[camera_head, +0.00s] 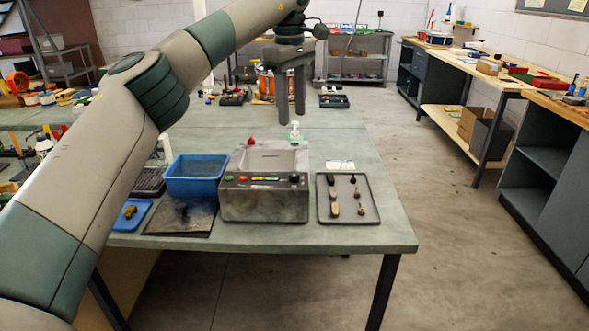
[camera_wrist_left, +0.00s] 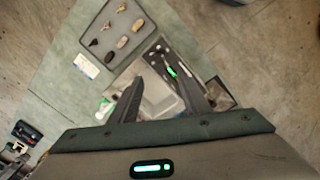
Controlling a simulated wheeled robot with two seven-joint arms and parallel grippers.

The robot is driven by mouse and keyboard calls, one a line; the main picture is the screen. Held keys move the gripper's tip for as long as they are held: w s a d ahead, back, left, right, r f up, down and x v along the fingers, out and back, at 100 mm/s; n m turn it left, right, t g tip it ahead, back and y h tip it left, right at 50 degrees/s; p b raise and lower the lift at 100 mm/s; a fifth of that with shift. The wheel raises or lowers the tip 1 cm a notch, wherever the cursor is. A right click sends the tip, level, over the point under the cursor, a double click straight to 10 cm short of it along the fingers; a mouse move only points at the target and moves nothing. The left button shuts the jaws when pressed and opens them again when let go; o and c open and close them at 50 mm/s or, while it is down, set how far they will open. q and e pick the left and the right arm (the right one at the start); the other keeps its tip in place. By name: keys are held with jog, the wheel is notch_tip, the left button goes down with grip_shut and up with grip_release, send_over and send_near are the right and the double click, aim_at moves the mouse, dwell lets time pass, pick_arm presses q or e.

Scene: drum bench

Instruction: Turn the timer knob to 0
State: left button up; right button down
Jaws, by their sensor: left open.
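A grey tumbler-like machine (camera_head: 265,205) with an open basin on top stands near the front edge of the bench. Its front panel has a red button, a green strip and a dark knob (camera_head: 294,179) at the right end. I cannot read the knob's setting. My left gripper (camera_head: 292,121) hangs fingers down, open and empty, above and behind the machine, apart from the knob. In the left wrist view the fingers (camera_wrist_left: 160,80) lie over the basin, and the panel's green strip (camera_wrist_left: 171,72) shows beyond them. My right gripper is not in view.
A tray (camera_head: 372,217) of small pieces lies right of the machine. A blue bin (camera_head: 196,176) and a dark mat (camera_head: 165,218) are to its left. The space above the panel is clear.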

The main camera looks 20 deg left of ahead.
aim_at(295, 174)
pick_arm(q)
jog(key=f, duration=1)
jog(key=f+p, duration=0.1)
jog(key=f, duration=0.4)
jog(key=shift+w+d+f, duration=0.15)
jog(key=shift+w+f, duration=0.05)
jog(key=shift+w, duration=0.2)
jog(key=shift+f, duration=0.85)
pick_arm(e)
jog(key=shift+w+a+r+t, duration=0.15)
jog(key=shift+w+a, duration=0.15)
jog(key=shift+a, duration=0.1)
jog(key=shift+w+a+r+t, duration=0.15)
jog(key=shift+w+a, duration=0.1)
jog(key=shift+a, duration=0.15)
pick_arm(q)
jog(key=shift+c, duration=0.9)
jog(key=c, duration=0.9)
jog(key=shift+o, duration=0.2)
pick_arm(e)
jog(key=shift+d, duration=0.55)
